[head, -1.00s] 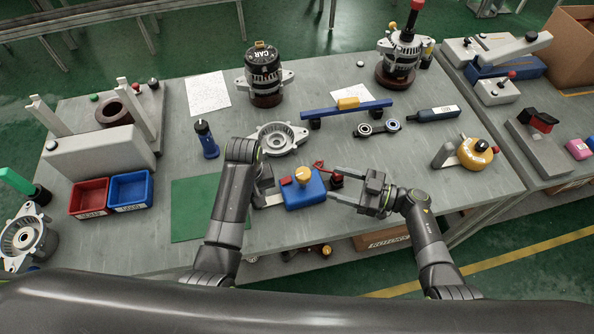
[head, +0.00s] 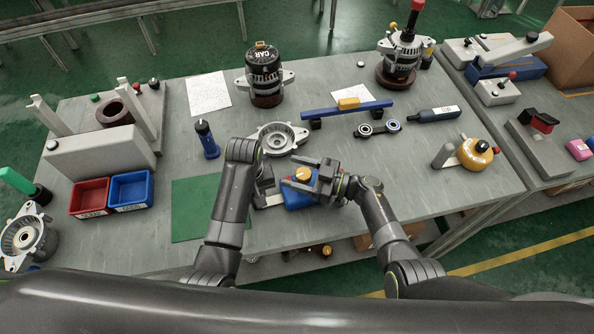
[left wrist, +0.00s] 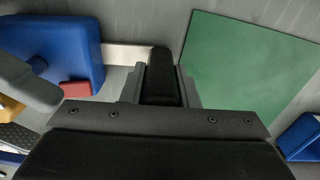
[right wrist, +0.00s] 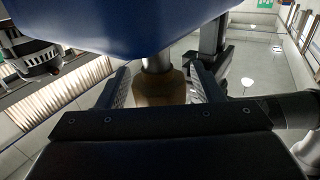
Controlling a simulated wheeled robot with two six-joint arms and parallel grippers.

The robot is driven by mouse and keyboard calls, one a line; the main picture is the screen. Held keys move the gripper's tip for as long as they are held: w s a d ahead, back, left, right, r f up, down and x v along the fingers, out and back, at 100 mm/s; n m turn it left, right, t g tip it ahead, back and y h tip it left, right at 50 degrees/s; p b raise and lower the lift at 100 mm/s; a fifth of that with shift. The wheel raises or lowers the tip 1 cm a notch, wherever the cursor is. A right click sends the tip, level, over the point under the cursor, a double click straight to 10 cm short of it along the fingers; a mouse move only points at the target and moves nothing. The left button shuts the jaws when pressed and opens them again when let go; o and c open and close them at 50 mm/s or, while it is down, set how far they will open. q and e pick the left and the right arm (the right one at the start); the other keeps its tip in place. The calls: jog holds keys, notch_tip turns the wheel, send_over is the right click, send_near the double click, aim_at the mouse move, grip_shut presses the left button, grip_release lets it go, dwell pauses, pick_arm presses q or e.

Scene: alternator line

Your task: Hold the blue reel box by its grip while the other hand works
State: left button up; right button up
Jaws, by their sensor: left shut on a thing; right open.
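The blue reel box (head: 298,200) lies near the table's front edge, with a yellow knob (head: 303,173) on top. My left gripper (head: 266,188) is at its left side, shut on a black grip (left wrist: 160,75). A pale strip between the box (left wrist: 70,40) and the grip shows in the left wrist view. My right gripper (head: 298,171) is open over the box, its fingers on either side of the knob. In the right wrist view the knob (right wrist: 160,88) and its metal shaft sit between the fingers. My right gripper hides much of the box.
A green mat (head: 190,222) lies left of the box. An alternator housing (head: 277,138) stands just behind. A blue bar (head: 345,109) and a black link (head: 377,129) lie farther back. The table right of the box is mostly clear, up to a yellow-topped device (head: 475,153).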

jog(key=c, duration=1)
jog(key=shift+o, duration=0.2)
jog(key=shift+m+t, duration=0.6)
jog(key=shift+t, duration=0.3)
jog(key=m+t+h, duration=0.2)
jog(key=t, duration=0.1)
jog(key=m+t+h, duration=0.1)
jog(key=shift+w+d+m+t, duration=0.2)
jog(key=shift+w+m+t, duration=0.1)
jog(key=shift+t, duration=0.1)
jog(key=o, duration=1)
jog(key=shift+c, duration=0.2)
